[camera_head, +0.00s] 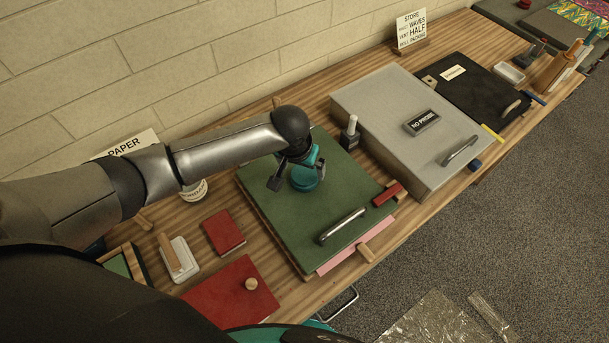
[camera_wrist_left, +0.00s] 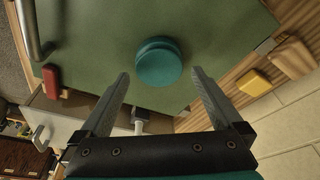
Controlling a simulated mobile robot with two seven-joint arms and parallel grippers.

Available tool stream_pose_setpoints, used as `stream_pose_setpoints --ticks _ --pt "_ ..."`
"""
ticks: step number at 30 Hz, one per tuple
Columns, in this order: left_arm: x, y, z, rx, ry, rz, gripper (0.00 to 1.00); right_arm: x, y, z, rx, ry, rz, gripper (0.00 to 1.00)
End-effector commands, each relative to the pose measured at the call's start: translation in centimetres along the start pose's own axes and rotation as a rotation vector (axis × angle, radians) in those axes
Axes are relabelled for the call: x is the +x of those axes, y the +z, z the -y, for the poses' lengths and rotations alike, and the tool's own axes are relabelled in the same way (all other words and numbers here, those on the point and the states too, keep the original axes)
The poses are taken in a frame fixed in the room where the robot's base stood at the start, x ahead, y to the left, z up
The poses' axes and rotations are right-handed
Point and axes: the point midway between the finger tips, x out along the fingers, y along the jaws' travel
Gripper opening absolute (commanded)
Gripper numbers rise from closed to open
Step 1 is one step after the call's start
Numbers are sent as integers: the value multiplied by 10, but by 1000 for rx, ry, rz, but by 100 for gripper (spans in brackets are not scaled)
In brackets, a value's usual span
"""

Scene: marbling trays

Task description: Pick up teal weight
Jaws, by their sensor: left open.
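The teal weight (camera_head: 304,178) is a round, knobbed piece resting on the green board (camera_head: 285,232), which has a metal handle along its front edge. My left gripper (camera_head: 292,180) is at the weight, coming from above and behind it, and hides part of it in the head view. In the left wrist view the weight (camera_wrist_left: 158,62) sits ahead of the fingertips and between their lines, with green surface showing on both sides. The fingers of my left gripper (camera_wrist_left: 160,82) are apart with nothing between them. My right gripper is not in view.
A grey box (camera_head: 385,105) with a "NO PROBE" block stands to the right of the green board. Red pieces (camera_head: 223,232) lie to the left. The brick wall is close behind the table.

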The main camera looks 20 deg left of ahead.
Motion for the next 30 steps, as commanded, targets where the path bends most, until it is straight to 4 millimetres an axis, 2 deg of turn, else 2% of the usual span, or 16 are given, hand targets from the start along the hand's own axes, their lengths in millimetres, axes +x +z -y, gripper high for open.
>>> stream_pose_setpoints --ticks 7,18,30 --pt "30 0 -1 0 -1 1 100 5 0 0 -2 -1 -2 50" --pt "35 0 -1 1 1 -1 99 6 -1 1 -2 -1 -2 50" --pt "35 0 -1 0 0 0 54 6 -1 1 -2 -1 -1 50"
